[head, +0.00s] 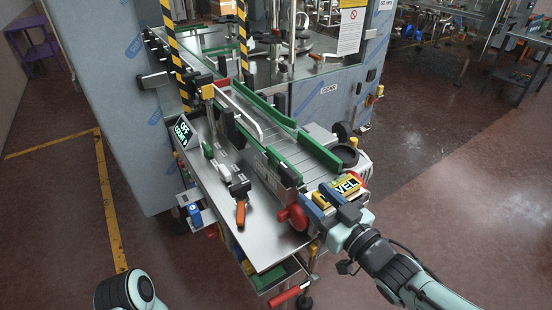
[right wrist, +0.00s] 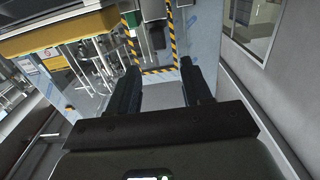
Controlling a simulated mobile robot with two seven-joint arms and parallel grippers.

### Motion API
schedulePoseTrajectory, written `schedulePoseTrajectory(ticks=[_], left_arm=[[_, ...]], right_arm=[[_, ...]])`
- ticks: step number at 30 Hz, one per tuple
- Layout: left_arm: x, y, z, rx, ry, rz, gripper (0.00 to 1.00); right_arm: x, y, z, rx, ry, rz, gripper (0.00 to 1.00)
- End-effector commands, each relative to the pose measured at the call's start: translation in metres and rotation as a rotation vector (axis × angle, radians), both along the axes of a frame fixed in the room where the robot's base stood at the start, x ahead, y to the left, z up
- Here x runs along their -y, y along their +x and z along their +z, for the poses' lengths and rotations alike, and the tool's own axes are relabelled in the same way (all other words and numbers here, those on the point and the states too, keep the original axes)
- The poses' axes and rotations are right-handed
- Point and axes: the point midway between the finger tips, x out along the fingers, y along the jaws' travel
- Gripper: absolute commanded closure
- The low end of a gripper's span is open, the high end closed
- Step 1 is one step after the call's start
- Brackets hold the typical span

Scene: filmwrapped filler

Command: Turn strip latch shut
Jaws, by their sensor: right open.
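I cannot tell for sure which part is the strip latch. A black clamp-like fitting with an orange handle (head: 240,213) sits on the bare metal side plate (head: 262,226), its handle toward the front. A grey-and-black lever (head: 215,163) stands behind it. My right gripper (head: 330,197) is at the front right end of the conveyor, close beside a yellow lettered box (head: 346,183); contact is unclear. In the right wrist view its two dark fingers (right wrist: 160,82) stand apart with nothing between them. My left arm shows only at the lower left edge; its gripper is out of view.
A conveyor with green guide rails (head: 318,150) runs back to a tall steel machine (head: 103,80) with yellow-black posts (head: 243,35). A red knob (head: 293,217) is near my right gripper. A red-handled lever (head: 290,294) is below.

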Motion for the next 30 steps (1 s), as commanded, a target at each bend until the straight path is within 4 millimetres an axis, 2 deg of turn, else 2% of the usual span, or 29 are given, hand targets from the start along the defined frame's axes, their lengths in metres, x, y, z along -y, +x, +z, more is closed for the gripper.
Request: schedulePoseTrajectory(ticks=[5, 18, 24, 30], left_arm=[[0.000, -0.001, 0.000, -0.002, -0.001, -0.001, 0.53], [0.000, 0.003, 0.009, 0.002, 0.000, 0.000, 0.53], [0.000, 0.004, 0.012, 0.005, -0.001, 0.000, 0.53], [0.000, 0.004, 0.012, 0.005, -0.001, 0.000, 0.53]], right_arm=[[-0.014, 0.019, -0.001, -0.003, 0.003, 0.003, 0.51], [-0.066, 0.089, 0.000, -0.003, 0.003, 0.002, 0.51], [-0.075, 0.104, -0.001, -0.003, 0.000, 0.000, 0.51], [-0.077, 0.106, -0.001, -0.002, 0.000, -0.001, 0.51]])
